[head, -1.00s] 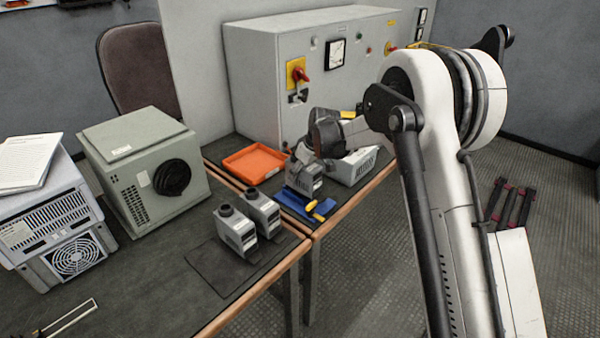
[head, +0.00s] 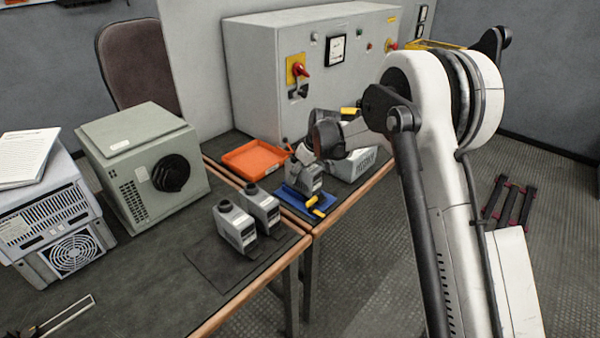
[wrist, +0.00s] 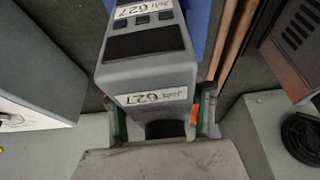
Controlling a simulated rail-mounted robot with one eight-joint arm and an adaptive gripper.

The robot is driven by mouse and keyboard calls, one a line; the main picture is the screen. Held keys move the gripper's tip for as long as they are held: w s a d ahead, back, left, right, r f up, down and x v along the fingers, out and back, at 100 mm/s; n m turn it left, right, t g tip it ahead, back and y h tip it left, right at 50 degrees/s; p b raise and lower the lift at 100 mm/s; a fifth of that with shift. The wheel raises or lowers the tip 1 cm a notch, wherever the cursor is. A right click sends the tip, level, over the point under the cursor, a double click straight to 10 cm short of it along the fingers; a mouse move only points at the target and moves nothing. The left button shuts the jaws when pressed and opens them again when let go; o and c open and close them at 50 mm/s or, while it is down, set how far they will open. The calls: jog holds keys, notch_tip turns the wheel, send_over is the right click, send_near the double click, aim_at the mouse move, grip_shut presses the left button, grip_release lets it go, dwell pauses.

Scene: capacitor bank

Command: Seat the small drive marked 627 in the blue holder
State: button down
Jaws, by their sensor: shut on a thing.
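The grey small drive marked 627 (wrist: 150,82) is upside down in the wrist view, its label readable. It also shows in the head view (head: 306,180) at the front of the far table. My gripper (wrist: 162,115) is shut on it, one finger on each side. The blue holder (head: 296,201) lies under the drive, with yellow parts at its front right. In the wrist view, blue (wrist: 198,30) shows beside the drive. I cannot tell whether the drive's base touches the holder's bottom. My wrist hides part of the drive's top in the head view.
An orange tray (head: 254,161) lies left of the holder. A light grey vented unit (head: 352,164) stands close on the right, and a large grey cabinet (head: 270,75) behind. Two similar drives (head: 235,228) (head: 262,208) stand on a dark mat on the near table.

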jog(key=shift+f, duration=0.4)
jog(key=c, duration=0.9)
grip_release()
jog(key=shift+o, duration=0.2)
jog(key=v, duration=1.2)
